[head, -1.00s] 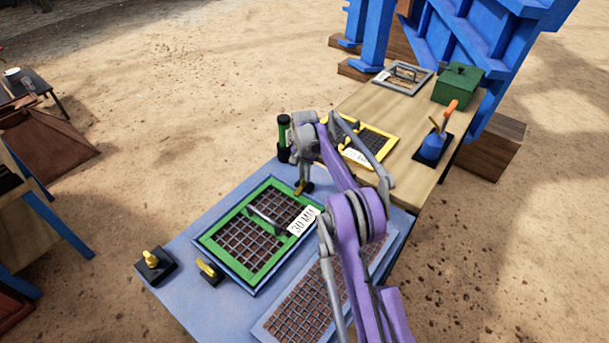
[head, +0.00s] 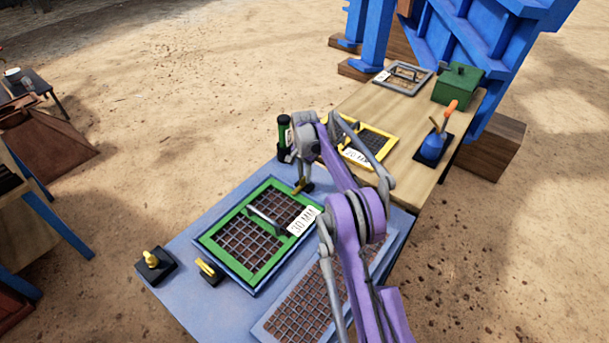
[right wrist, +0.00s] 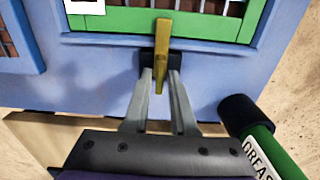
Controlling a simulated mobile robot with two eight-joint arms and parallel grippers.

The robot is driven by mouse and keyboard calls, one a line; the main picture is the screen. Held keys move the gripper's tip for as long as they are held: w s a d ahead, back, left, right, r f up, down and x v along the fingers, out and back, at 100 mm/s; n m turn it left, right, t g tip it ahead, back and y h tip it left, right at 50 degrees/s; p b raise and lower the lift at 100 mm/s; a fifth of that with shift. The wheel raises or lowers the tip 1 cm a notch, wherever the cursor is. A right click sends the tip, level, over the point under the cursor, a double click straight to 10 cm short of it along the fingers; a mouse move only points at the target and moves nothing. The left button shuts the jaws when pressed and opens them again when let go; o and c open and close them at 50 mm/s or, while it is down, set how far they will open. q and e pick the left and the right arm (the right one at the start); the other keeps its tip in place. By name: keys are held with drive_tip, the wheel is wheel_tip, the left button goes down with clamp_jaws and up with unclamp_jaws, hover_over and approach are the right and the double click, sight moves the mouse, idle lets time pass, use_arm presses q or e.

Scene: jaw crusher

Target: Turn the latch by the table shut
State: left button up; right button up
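The latch by the table is a yellow lever on a dark block (right wrist: 161,50) at the edge of the blue stand. It also shows small and partly hidden under my right gripper in the head view (head: 304,187). In the right wrist view the lever lies across the rim of the green-framed screen (right wrist: 95,22) and points toward my right gripper (right wrist: 162,80). The gripper's two grey fingers are apart, one on each side of the lever, with a narrow gap visible. In the head view the green screen (head: 234,258), marked 30 MM, lies in the blue stand. My left gripper is not in view.
A second yellow latch (head: 207,269) and a black-based yellow knob (head: 153,262) are at the stand's near left. A green grease tube (right wrist: 262,145) stands close beside my gripper. The wooden table (head: 360,100) adjoins, bearing a yellow-framed screen (head: 385,144) and blue lever unit (head: 432,147).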

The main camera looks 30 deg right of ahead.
sight(304, 177)
drive_tip(key=shift+o, duration=1)
wheel_tip(304, 177, up, 11)
drive_tip(key=shift+p, duration=0.4)
drive_tip(key=shift+f, duration=0.1)
